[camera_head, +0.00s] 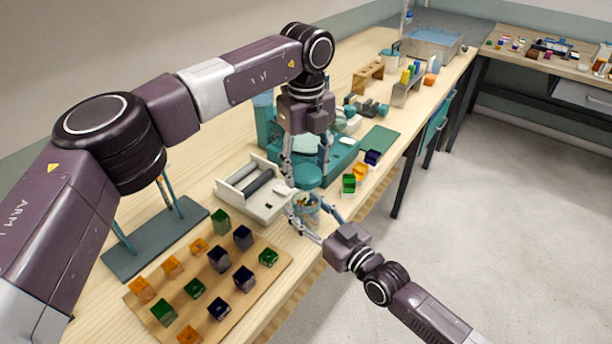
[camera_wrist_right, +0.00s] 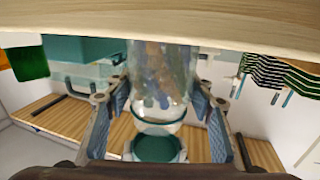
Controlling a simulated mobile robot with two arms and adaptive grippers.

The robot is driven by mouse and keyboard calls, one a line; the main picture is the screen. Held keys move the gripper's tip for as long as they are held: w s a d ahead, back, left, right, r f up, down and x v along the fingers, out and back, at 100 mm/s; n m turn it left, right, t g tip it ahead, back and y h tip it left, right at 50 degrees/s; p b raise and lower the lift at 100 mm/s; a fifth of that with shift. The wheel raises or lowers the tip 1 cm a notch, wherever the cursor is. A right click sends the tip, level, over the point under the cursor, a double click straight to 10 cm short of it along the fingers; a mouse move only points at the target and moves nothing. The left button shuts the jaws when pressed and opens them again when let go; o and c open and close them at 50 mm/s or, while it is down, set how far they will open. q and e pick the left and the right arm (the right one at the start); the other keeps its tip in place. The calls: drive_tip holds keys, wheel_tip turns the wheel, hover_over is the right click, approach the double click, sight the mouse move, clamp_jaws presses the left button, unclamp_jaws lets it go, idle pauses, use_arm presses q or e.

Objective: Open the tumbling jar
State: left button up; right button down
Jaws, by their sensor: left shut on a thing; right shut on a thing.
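The tumbling jar (camera_head: 306,210) is a clear jar with small coloured pieces inside, standing near the front edge of the bench. My right gripper (camera_head: 308,214) is shut around its body from the front right. In the right wrist view the jar (camera_wrist_right: 160,75) sits between my blue-padded fingers (camera_wrist_right: 163,105), its contents blurred. A round teal lid (camera_head: 307,177) shows above the jar's mouth. My left gripper (camera_head: 306,172) points down and is shut on this lid. I cannot tell how far apart lid and jar are.
A roller device (camera_head: 262,187) stands just left of the jar. A wooden board (camera_head: 265,285) with several coloured blocks lies at the front. A green block (camera_head: 349,184) and other small blocks are to the right. Teal equipment (camera_head: 345,158) stands close behind.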

drive_tip(key=c, duration=0.9)
unclamp_jaws()
drive_tip(key=shift+o, duration=0.2)
